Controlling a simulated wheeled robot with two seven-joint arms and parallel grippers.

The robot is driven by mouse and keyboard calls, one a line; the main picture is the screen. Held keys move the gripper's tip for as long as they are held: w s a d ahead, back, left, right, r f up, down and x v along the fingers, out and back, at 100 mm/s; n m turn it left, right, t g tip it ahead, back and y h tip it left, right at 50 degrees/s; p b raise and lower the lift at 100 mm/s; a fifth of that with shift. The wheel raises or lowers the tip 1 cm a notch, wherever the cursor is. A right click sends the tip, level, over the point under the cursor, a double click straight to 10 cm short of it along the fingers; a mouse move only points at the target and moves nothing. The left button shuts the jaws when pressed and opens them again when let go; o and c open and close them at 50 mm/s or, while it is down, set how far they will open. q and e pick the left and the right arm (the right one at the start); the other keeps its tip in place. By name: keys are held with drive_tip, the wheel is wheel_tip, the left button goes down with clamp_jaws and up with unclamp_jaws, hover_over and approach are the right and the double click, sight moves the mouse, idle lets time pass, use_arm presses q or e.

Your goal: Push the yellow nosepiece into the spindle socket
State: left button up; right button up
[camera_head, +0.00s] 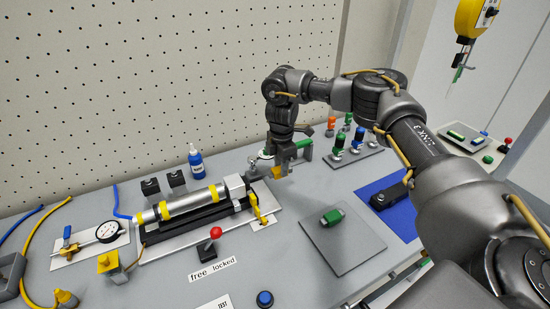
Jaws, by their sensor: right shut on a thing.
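My right gripper (283,170) is over the bench, to the right of the clamped cylinder assembly. It is shut on a small yellow piece, the yellow nosepiece (277,172), which shows at its fingertips and is partly hidden by them. The silver cylinder with yellow bands (184,203) lies along a black cradle on a grey plate. A pale block (234,186) stands at its right end, facing the nosepiece. The spindle socket's opening cannot be made out. The nosepiece appears apart from the block. My left gripper is not in view.
A red-knobbed lever (215,233) stands in front, by a "free locked" label. A blue bottle (196,161) is behind. A grey mat (345,250) holds a green part (333,216). A dial gauge (108,232) lies left.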

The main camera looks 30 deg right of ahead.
drive_tip(key=shift+w+d+f, duration=0.1)
drive_tip(key=shift+w+d, duration=0.15)
drive_tip(key=shift+s+r, duration=0.2)
drive_tip(key=shift+w+p, duration=0.15)
drive_tip(key=shift+p, duration=0.4)
drive_tip(key=shift+a, duration=0.3)
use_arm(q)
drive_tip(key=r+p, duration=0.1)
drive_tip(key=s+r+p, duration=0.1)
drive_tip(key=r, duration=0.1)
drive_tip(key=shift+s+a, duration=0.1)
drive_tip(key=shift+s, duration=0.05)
use_arm(e)
drive_tip(key=a, duration=0.5)
drive_tip(key=shift+w+a, duration=0.1)
drive_tip(key=shift+a, duration=0.15)
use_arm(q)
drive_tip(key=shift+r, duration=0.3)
